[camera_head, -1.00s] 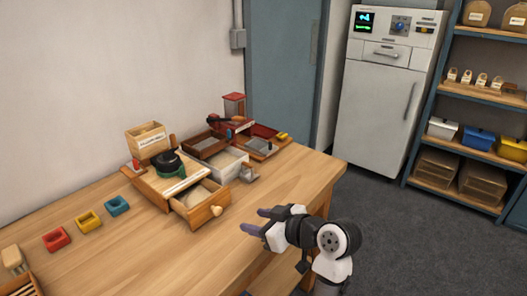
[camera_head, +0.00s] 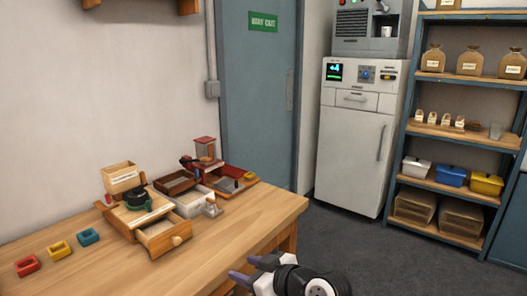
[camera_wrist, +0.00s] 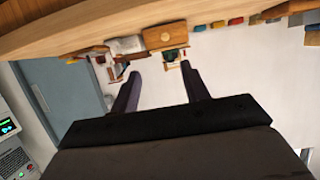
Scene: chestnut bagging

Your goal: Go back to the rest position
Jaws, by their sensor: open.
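My gripper (camera_head: 247,271) shows at the bottom of the head view, in front of the right end of the wooden table (camera_head: 210,258). Its two dark fingers are apart with nothing between them; the wrist view also shows the open, empty fingers (camera_wrist: 158,78). A wooden box with an open drawer (camera_head: 163,236) and a dark round green-based piece on top stands on the table, away from my gripper. The table and the things on it appear upside down at the top of the wrist view.
Red, yellow and blue small trays (camera_head: 59,249) lie at the table's left. A white bin (camera_head: 189,203) and a red-topped device (camera_head: 205,150) stand at its back. A white cabinet (camera_head: 350,150) and a shelf rack (camera_head: 462,135) stand at the right. Grey floor (camera_head: 400,260) is clear.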

